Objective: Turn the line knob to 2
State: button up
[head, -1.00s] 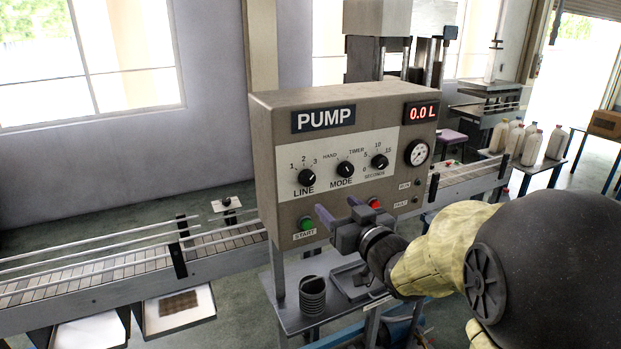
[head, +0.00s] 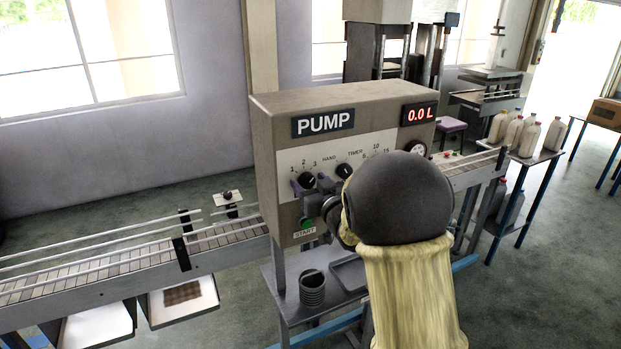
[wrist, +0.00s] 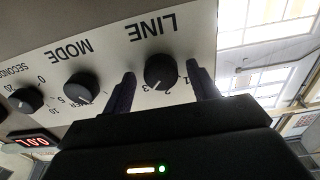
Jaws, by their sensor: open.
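The black LINE knob (head: 309,179) is at the left of the pump panel, below the marks 1, 2 and 3. Its white pointer appears to aim toward 3. My gripper (head: 310,187) is in front of it, open, with one purple finger on each side of the knob. In the wrist view, where the panel is upside down, the LINE knob (wrist: 161,71) sits between the two fingers of my gripper (wrist: 164,84). Gaps show between fingers and knob, and I see no grip on it. My gripper partly hides the word LINE in the head view.
The MODE knob (head: 344,171) is just right of the LINE knob, and the green START button (head: 307,223) is below. My arm covers the panel's lower right. The display (head: 418,113) reads 0.0 L. A conveyor (head: 130,262) runs left of the pump.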

jog(key=shift+w+a, duration=0.1)
jog(key=shift+w, duration=0.05)
jog(key=shift+s, duration=0.25)
jog(key=c, duration=1)
